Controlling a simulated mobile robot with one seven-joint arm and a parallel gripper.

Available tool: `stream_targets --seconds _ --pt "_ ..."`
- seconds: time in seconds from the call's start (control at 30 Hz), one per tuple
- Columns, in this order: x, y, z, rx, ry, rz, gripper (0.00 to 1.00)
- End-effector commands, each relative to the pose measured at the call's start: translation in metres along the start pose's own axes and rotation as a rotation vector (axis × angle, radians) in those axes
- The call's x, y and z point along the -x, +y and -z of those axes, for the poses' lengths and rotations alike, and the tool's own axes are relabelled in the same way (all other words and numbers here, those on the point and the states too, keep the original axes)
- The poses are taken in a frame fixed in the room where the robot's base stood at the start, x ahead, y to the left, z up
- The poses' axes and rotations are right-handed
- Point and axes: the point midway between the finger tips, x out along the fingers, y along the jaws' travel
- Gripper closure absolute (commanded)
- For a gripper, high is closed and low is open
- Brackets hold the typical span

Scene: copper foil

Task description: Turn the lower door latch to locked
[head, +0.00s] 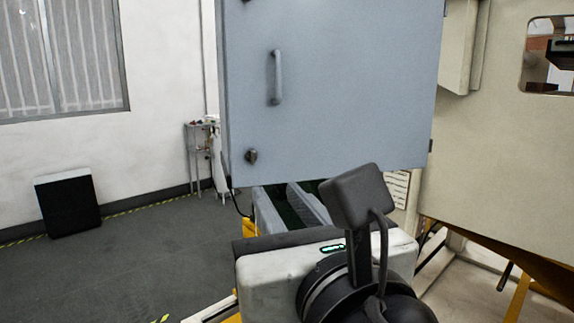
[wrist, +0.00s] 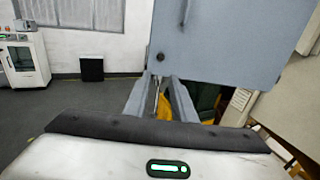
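The lower door latch (head: 251,156) is a small dark knob near the lower left corner of the blue-grey cabinet door (head: 350,110). It also shows in the wrist view (wrist: 160,57), just beyond the fingertips. How far it is turned is too small to tell. My gripper (head: 280,188) is below and slightly right of the latch in the head view, pointing toward the door.
A vertical bar handle (head: 275,77) sits on the door above the latch. A beige machine panel (head: 500,150) stands to the right. A black panel (head: 68,205) leans on the wall at left. The floor between is clear.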

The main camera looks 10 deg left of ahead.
Motion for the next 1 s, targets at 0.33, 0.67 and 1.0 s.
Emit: stream_targets --seconds 0.33,0.67,1.0 --pt "-0.049 0.001 0.004 0.0 0.007 -0.002 0.77" --pt "-0.121 0.0 0.003 -0.001 0.004 0.001 0.77" --pt "-0.168 -0.001 0.0 -0.004 0.001 0.002 0.77"
